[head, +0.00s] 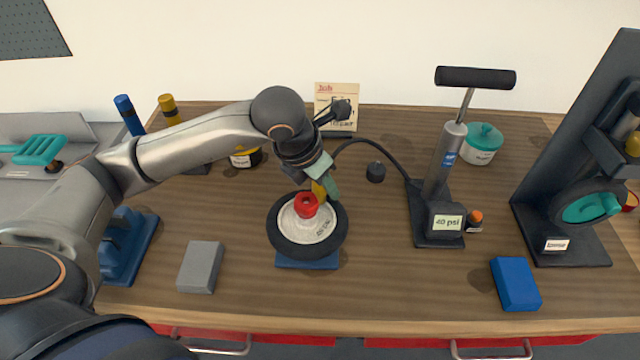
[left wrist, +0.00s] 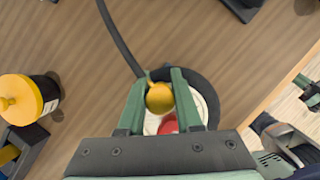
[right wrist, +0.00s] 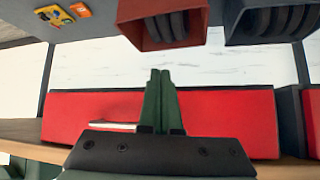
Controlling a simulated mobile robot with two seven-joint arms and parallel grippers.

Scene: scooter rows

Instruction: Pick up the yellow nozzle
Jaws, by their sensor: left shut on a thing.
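The yellow nozzle (head: 318,191) is between the fingers of my left gripper (head: 325,183), just above the wheel with the red hub (head: 306,205). In the left wrist view its round yellow end (left wrist: 160,98) sits between the two green fingers, which are shut on it. A black hose (head: 352,143) runs from the pump (head: 445,165) toward the nozzle. The wheel (head: 285,241) lies flat on a blue stand (head: 307,264), partly behind the gripper in the left wrist view. My right gripper (right wrist: 160,102) shows only in the right wrist view, its fingers together and empty.
A grey block (head: 200,267) and a blue block (head: 515,284) lie near the front of the table. A dark wheel stand (head: 560,220) is at the right. A teal-lidded jar (head: 482,145) stands behind the pump. Red drawers (right wrist: 230,115) face my right gripper.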

